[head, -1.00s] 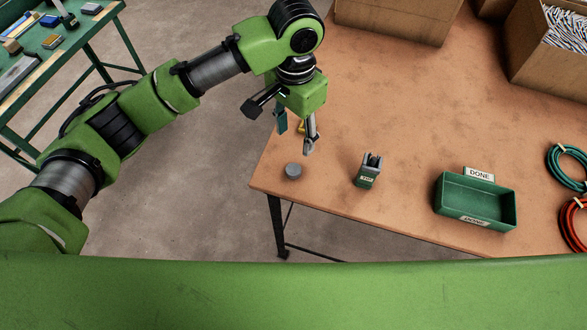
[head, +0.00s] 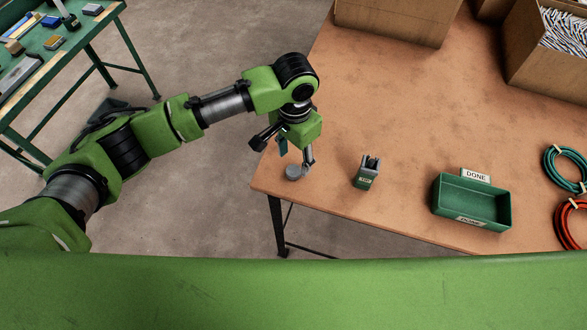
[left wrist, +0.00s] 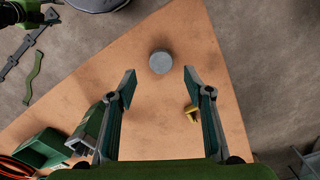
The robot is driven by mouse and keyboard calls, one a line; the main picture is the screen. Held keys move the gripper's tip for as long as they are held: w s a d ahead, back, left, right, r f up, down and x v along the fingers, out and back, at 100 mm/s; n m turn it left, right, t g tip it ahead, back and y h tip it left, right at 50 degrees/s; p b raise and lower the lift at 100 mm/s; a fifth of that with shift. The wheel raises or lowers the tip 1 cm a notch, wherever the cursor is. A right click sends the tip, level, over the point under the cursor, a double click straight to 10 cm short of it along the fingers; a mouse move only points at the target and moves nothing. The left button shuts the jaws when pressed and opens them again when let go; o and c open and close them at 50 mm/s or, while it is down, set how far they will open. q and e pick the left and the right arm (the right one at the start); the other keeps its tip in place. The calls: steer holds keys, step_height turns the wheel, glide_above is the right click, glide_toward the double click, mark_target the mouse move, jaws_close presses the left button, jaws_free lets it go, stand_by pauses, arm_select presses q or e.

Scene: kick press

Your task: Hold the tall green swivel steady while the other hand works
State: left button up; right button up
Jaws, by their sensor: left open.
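My left gripper (head: 296,156) is open, pointing down beside a short grey cylinder (head: 292,172), left of the swivel. In the left wrist view the cylinder (left wrist: 160,62) lies near the fingertips, with nothing gripped.
A green DONE tray (head: 470,204) stands right of the swivel, with cable coils (head: 567,168) beyond. Cardboard boxes (head: 395,20) stand at the back. The bench middle is clear; its edge is close to the cylinder.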

mark_target(293, 171)
arm_select(q)
steer(key=shift+f, duration=0.2)
steer(key=f+p, duration=0.2)
steer(key=f, duration=0.2)
steer(key=shift+a+f, duration=0.2)
steer(key=shift+f, duration=0.25)
steer(key=c, duration=1)
